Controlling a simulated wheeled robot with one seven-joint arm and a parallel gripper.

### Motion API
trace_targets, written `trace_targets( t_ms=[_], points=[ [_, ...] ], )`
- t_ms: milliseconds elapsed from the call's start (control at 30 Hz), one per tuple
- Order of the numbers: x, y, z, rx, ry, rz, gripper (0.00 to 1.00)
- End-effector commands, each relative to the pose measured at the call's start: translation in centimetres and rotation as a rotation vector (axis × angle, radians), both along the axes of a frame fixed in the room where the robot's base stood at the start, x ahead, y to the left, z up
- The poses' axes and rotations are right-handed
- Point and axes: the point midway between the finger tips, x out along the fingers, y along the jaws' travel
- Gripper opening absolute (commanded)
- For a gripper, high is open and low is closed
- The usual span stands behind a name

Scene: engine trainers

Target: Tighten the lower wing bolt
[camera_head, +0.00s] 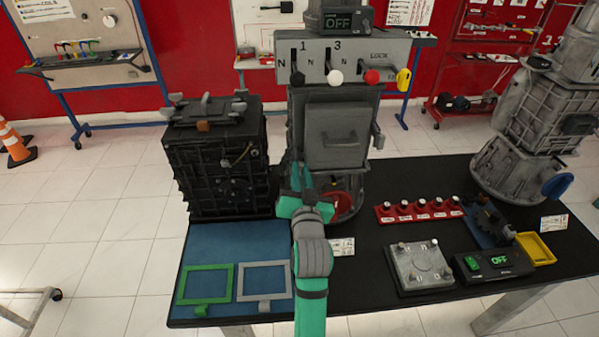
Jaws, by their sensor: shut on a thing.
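The grey engine trainer (338,90) stands upright at the back middle of the black table. A grey cover with a handle (338,136) is on its front. A small grey knob-like part (378,140) sticks out at the cover's right side. My green arm reaches up from the bottom, and my gripper (301,180) is at the lower left of the trainer's front, below the cover's left corner. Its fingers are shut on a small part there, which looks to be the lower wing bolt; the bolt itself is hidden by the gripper. A red round part (338,204) shows just right of the gripper.
A black ribbed engine block (215,160) stands close on the left. A blue mat (215,245) carries a green frame (205,285) and a grey frame (264,283). To the right are a red rack (420,210), a grey plate (422,266) and a yellow tray (536,248).

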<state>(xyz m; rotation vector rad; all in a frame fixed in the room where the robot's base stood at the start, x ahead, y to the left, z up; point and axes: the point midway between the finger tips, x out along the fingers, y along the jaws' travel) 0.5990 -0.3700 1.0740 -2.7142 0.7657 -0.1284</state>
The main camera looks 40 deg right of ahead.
Motion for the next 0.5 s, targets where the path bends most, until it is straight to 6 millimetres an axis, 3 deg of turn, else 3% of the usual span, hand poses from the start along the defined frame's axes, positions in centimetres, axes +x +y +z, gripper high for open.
trace_targets(
  t_ms=[500],
  points=[
    [-0.13,-0.12,-0.20,0.420,-0.255,0.000,0.00]
  ],
)
